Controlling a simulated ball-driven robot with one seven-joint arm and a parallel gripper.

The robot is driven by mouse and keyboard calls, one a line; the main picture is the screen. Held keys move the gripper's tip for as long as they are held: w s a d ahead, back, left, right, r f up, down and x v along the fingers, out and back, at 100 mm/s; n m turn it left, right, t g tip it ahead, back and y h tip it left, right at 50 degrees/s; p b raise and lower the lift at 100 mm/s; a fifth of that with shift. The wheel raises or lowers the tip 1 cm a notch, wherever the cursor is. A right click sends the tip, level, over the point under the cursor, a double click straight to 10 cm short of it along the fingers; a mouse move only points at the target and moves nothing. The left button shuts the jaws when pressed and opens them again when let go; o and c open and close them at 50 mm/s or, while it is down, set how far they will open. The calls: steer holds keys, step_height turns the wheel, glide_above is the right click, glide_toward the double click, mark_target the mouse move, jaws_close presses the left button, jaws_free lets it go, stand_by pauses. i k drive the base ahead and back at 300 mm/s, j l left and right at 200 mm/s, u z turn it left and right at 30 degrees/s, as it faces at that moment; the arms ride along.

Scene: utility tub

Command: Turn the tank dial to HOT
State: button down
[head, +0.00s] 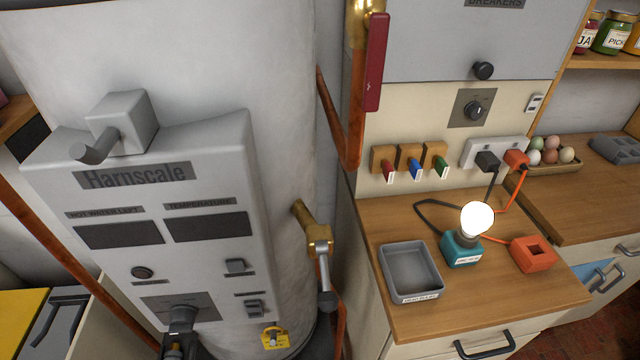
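The white tank (270,130) fills the left half of the head view. Its grey control panel (215,270) reads "Harnscale". Low on the panel is a dark plate (205,303) with the rounded top of a grey dial (181,312) showing. A dark shape that looks like my gripper (179,335) reaches up from the bottom edge at the dial, overlapping its lower part. I cannot tell whether its fingers touch the dial or are open or shut. The dial's pointer and markings, including HOT, are not readable.
The counter (480,315) holds a grey tray (430,291) and a lit bulb (477,219).

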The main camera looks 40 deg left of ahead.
mark_target(182, 317)
steer(key=u, duration=1.6)
